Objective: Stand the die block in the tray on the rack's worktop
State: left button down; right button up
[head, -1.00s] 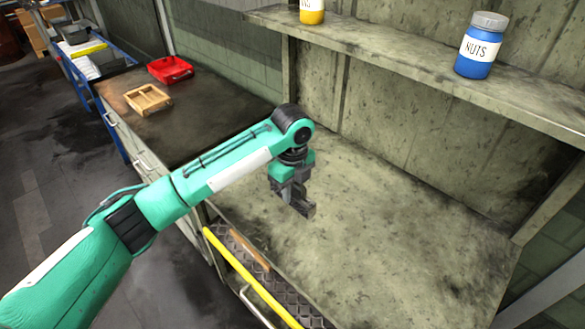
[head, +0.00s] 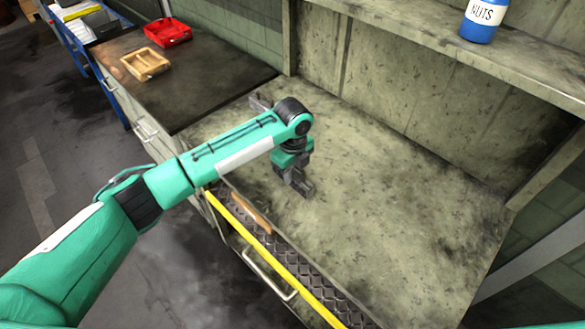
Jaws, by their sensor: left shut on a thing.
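My left gripper (head: 291,178) hangs pointing down above the rack's grey-beige worktop (head: 375,215), left of its middle. It is shut on a dark grey block (head: 304,190), which looks like the die block. The fingers and block blend together, so its outline is unclear. I cannot tell whether the block touches the worktop. A light wooden tray (head: 146,74) with a divider sits on the dark counter at the upper left and looks empty. A red tray (head: 187,38) sits behind it. My right gripper is out of view.
A grey piece (head: 258,103) shows behind my left arm, partly hidden. A yellow rail (head: 270,256) runs along the front edge, beside a brown strip (head: 250,214). A blue NUTS jar (head: 480,27) stands on the shelf (head: 430,40) above. The worktop's right side is clear.

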pick_arm(q)
jog(key=c, duration=1.2)
grip_release()
notch_tip(320, 180, up, 12)
jog(key=b, duration=0.2)
jog(key=shift+b, duration=0.35)
jog(key=shift+s, duration=0.1)
